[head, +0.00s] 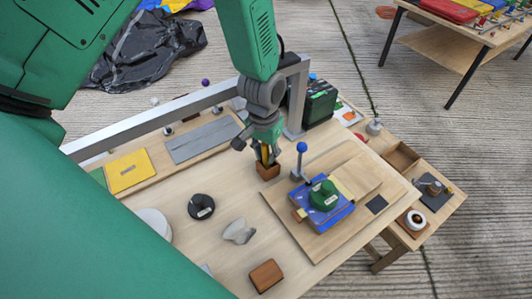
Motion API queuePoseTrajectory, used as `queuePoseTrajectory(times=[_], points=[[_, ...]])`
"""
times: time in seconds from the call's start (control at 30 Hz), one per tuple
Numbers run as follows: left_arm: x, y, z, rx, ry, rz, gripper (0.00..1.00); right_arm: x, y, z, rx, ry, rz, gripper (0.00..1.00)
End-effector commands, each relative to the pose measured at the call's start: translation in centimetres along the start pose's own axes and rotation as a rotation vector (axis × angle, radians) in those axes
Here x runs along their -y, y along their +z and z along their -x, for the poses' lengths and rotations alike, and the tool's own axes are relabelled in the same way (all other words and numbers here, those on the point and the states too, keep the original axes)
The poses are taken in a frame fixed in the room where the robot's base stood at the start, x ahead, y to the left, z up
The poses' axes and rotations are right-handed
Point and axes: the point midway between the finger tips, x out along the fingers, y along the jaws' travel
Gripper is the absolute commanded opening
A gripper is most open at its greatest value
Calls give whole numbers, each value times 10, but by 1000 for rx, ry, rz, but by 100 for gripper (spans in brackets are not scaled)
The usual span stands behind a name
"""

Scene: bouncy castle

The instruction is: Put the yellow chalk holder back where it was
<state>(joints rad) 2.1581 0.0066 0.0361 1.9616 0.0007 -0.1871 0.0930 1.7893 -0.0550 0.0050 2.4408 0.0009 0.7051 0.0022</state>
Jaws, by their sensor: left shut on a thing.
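My left gripper (262,146) reaches down over the table and is shut on the yellow chalk holder (264,154), which shows as a narrow yellow strip between the fingers. A small brown wooden block (268,170) is directly below the holder. The holder's lower end meets the block in the picture, but I cannot tell whether it is inside it or just above it. Most of the holder is hidden by the fingers. My right gripper is not in view.
A grey metal frame (190,106) runs behind. A black round object (201,206), grey stone (239,232) and brown block (266,276) lie in front.

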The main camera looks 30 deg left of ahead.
Motion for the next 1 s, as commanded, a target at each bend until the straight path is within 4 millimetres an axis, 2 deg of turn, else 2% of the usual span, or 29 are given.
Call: queuePoseTrajectory(times=[0.03,0.07,0.1,0.47,0.57,0.8,1.0], points=[[0,1,0,2,-4,0,25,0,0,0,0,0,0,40],[0,1,0,2,-4,0,35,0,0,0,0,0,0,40],[0,1,0,2,-5,0,39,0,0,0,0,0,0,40],[0,0,5,0,-3,0,39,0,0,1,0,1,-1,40],[1,0,18,-2,-2,0,39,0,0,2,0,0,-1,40],[0,-1,69,-4,-2,-1,39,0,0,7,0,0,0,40],[-2,0,105,-1,-5,0,39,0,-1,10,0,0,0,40]])
